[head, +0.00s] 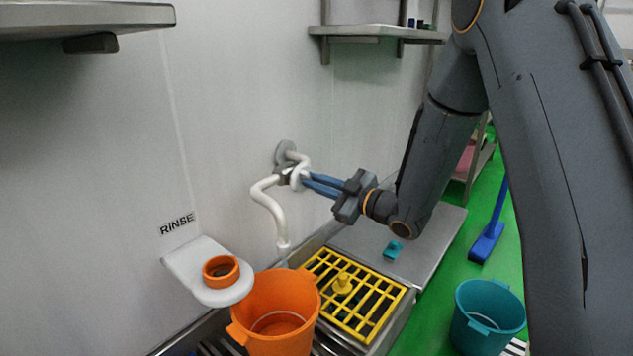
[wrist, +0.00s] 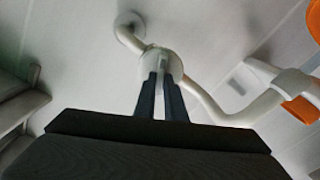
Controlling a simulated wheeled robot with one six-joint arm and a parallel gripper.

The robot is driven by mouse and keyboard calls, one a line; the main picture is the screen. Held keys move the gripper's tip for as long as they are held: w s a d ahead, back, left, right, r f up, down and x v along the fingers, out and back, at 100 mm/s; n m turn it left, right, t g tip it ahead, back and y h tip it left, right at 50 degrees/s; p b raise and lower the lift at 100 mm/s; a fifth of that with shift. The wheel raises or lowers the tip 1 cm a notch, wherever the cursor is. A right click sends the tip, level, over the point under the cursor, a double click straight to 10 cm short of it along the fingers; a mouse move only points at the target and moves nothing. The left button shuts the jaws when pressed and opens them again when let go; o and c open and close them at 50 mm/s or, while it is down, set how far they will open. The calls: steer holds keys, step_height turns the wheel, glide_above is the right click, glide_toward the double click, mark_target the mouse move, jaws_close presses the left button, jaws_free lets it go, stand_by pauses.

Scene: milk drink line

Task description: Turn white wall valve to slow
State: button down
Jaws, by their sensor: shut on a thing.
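The white wall valve (head: 299,178) sits on a curved white pipe that comes out of a round grey wall flange (head: 285,151). The pipe's spout (head: 268,205) bends left and down, with its end above the orange bucket (head: 277,312). My gripper (head: 305,181) reaches in from the right with its blue fingers shut on the valve's handle. In the wrist view the two fingers (wrist: 160,92) sit on either side of the white handle (wrist: 163,64). The handle's exact angle is partly hidden by the fingers.
A yellow grate (head: 357,297) lies right of the bucket. A teal bucket (head: 487,316) and a blue broom (head: 489,238) stand on the green floor. A shelf (head: 375,32) hangs above.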

steer(key=shift+s+f, duration=0.15)
stand_by(0.3)
steer(key=c, duration=1.8)
jaws_free()
steer(key=shift+p+v, duration=1.2)
steer(key=shift+v, duration=2.7)
